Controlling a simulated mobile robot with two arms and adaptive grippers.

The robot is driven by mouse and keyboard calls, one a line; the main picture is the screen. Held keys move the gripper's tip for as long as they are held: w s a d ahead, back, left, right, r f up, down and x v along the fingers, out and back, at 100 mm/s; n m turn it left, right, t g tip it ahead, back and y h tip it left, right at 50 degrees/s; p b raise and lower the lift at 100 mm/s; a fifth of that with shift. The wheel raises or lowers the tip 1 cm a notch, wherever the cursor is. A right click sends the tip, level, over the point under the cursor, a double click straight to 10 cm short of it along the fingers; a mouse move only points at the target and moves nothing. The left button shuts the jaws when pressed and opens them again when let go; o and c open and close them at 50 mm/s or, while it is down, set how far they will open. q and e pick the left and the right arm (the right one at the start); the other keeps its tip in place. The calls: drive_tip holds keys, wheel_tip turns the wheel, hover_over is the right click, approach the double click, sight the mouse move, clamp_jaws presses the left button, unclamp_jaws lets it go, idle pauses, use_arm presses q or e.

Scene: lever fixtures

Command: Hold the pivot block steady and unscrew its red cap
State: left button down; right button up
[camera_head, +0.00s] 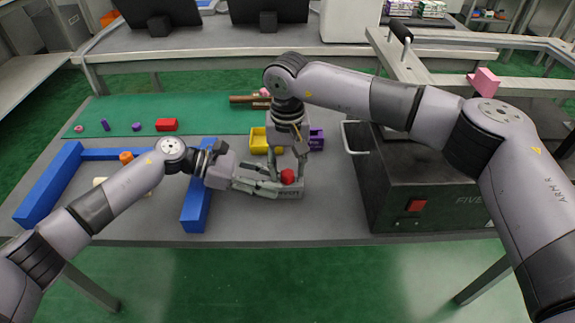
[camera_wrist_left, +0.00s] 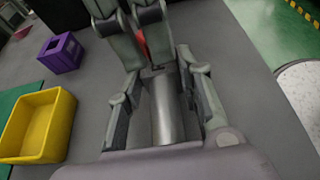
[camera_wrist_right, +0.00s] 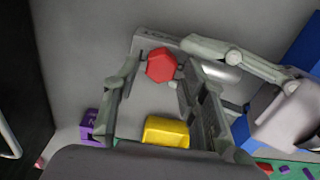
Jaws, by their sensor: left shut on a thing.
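The pivot block (camera_head: 290,192) is a grey piece with lettering on its front, low on the table in the head view. Its red cap (camera_head: 287,176) is faceted and also shows in the right wrist view (camera_wrist_right: 162,65). My left gripper (camera_head: 268,187) comes from the left, shut on the block; in the left wrist view its fingers flank a grey cylindrical part (camera_wrist_left: 166,110). My right gripper (camera_head: 288,160) points down over the cap. Its fingers are apart, one on each side of the cap in the right wrist view; contact is unclear.
A yellow bin (camera_head: 259,141) and a purple bin (camera_head: 316,139) stand just behind. Blue bars (camera_head: 196,210) lie to the left. A dark box (camera_head: 400,175) with a handle stands close on the right. A green mat (camera_head: 200,115) with small items lies behind.

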drive_tip(key=shift+o, duration=1.3)
drive_tip(key=shift+r, duration=0.15)
drive_tip(key=shift+r, duration=1.35)
